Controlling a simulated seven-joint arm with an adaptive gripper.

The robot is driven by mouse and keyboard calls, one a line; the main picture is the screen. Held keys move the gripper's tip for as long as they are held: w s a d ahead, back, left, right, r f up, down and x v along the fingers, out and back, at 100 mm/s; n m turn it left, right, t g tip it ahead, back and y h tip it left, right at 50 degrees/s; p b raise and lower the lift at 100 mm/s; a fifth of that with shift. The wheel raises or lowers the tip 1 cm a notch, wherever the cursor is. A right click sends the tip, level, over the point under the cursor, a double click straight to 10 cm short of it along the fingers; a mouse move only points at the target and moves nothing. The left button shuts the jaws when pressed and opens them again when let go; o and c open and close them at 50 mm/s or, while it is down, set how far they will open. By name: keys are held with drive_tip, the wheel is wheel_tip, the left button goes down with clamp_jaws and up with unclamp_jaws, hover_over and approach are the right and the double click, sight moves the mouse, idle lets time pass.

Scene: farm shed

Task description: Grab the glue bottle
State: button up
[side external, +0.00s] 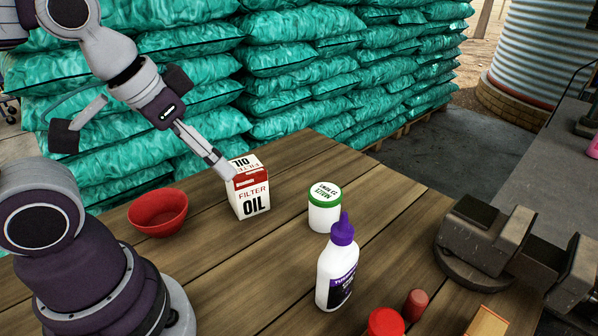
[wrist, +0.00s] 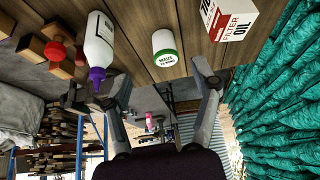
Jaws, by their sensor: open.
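The glue bottle (side external: 337,270) is white with a purple pointed cap and a dark label. It stands upright on the wooden table in the side view. In the wrist view the glue bottle (wrist: 98,45) shows upside down at the upper left, cap pointing down, beside the left finger. My gripper (side external: 224,173) is above the table near the oil filter box, well apart from the bottle. In the wrist view my gripper (wrist: 163,90) has its two fingers spread wide with nothing between them touching.
An oil filter box (side external: 250,194), a white jar with green lid (side external: 324,213) and a red bowl (side external: 158,213) stand on the table (side external: 285,265). A red-capped item (side external: 385,322) is near the bottle. A vise (side external: 485,238) sits at the right. Teal sacks (side external: 300,75) are stacked behind.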

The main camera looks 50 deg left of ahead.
drive_tip(key=shift+f, duration=0.1)
drive_tip(key=n+g+h, duration=0.1)
drive_tip(key=n+h, duration=1.6)
drive_tip(key=n, duration=0.4)
approach(342, 234)
drive_tip(key=w+d, duration=0.2)
drive_tip(key=x, duration=0.5)
drive_tip(key=f+x, duration=0.1)
drive_tip(key=x, duration=0.1)
drive_tip(key=shift+s+d+f, duration=0.1)
drive_tip(key=shift+s+d, duration=0.1)
drive_tip(key=shift+d, duration=0.05)
clamp_jaws()
